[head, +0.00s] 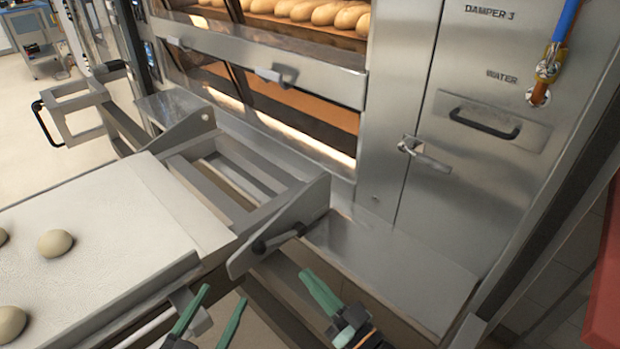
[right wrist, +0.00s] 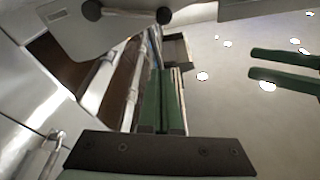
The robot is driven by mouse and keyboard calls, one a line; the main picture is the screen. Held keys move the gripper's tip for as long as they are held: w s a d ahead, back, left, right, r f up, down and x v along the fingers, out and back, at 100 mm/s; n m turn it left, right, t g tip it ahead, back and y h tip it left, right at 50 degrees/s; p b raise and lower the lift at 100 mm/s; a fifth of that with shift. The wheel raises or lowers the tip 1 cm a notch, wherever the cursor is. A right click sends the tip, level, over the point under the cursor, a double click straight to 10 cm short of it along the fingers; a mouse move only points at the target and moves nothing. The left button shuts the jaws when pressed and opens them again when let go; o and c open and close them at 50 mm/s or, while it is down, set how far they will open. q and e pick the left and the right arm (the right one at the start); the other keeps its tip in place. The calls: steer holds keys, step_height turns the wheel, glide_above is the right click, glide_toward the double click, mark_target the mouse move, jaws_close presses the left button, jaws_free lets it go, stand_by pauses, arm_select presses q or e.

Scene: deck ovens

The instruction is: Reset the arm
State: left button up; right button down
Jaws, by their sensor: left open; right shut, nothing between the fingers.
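My left gripper (head: 224,295) is at the bottom of the head view, its two green fingers spread apart with nothing between them. It hangs beside the front edge of the loader board. My right gripper (head: 304,273) is to the right of it, below the loader's metal side plate, with its green fingers together and empty. In the right wrist view the shut fingers of my right gripper (right wrist: 165,73) point up the picture. The two separate fingers of my left gripper (right wrist: 251,61) show at the right edge there.
A pale loader board (head: 120,207) with several dough balls lies at left. Its metal frame and side plate (head: 283,227) stand close to my right gripper. The deck oven (head: 270,75) holds bread rolls (head: 312,13). A steel cabinet door (head: 470,170) with a handle is at right.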

steer(key=s+d+r+t+h, duration=0.1)
steer(key=s+d+r+h, duration=0.25)
steer(key=d, duration=0.35)
steer(key=s+d+r+h, duration=0.2)
steer(key=s+d+h, duration=0.25)
steer(key=d, duration=0.25)
arm_select(q)
steer(key=s+a+f+n+g+y+p, duration=0.1)
steer(key=s+g+p, duration=0.6)
steer(key=p, duration=1.5)
steer(key=shift+s+a+f+n+g+y, duration=0.25)
steer(key=shift+s+a+n+y, duration=0.45)
steer(key=shift+s, duration=0.4)
arm_select(e)
steer(key=s+d+f+m+g+h, duration=0.1)
steer(key=s+f+m+g+h, duration=0.1)
steer(key=s+g, duration=0.5)
steer(key=shift+s+d+f+h, duration=0.2)
steer(key=shift+s+d+h, duration=0.1)
steer(key=shift+s+h, duration=0.45)
arm_select(q)
steer(key=shift+d+r, duration=0.1)
steer(key=shift+c, duration=0.3)
